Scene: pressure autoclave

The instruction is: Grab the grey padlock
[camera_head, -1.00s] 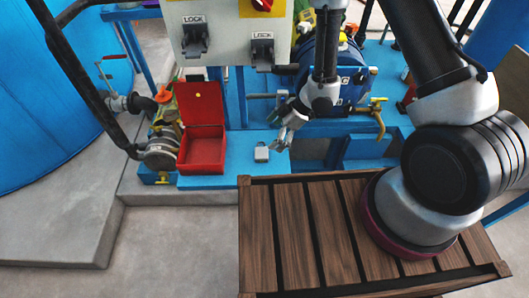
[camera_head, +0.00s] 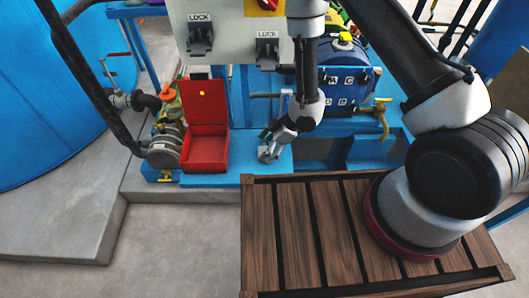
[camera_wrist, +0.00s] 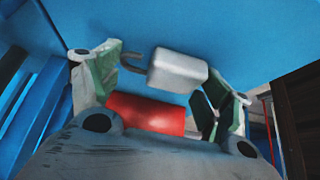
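The grey padlock (camera_wrist: 178,71) lies on the blue platform, with its dark shackle toward the left in the wrist view. My gripper (camera_wrist: 173,75) is open, one finger on each side of the padlock; the left finger is close to the shackle and the right finger is near the body. I cannot tell whether either finger touches it. In the head view my gripper (camera_head: 268,150) is low over the blue platform and hides most of the padlock.
An open red box (camera_head: 206,150) stands on the blue platform (camera_head: 220,181), left of my gripper. A grey panel with LOCK switches (camera_head: 228,32) hangs above. A blue machine with a brass tap (camera_head: 383,122) is at the right. A slatted wooden surface (camera_head: 298,235) is in front.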

